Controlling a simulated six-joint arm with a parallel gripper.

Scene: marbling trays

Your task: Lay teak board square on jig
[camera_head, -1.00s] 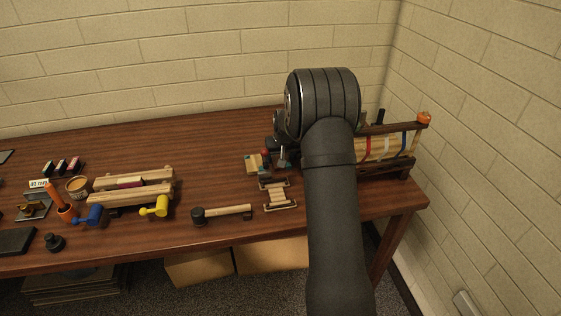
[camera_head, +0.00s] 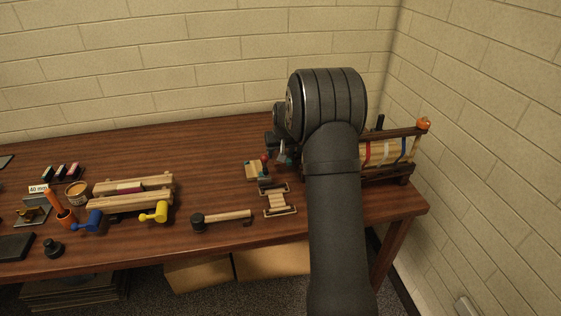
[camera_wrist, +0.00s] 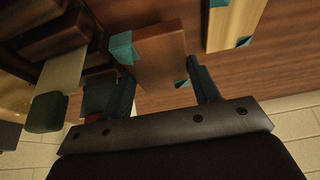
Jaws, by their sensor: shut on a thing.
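My gripper (camera_wrist: 160,92) is in the wrist view with its two fingers on either side of a brown wooden board with teal corners, which looks like the teak board (camera_wrist: 158,48). It is shut on that board. In the head view, my arm hides most of the gripper and the board. A pale board with teal corners (camera_wrist: 236,22) lies on the table beside the held board; it also shows in the head view (camera_head: 254,171). A small pale wooden frame with dark end bars (camera_head: 276,200) lies in front of it. I cannot tell for sure which piece is the jig.
A wooden rack with red, white and blue bands (camera_head: 385,152) stands at the right, close to my arm. A mallet-like tool (camera_head: 225,218) lies left of the small frame. Pale rails (camera_head: 132,193) and clamps lie farther left. The back middle of the table is clear.

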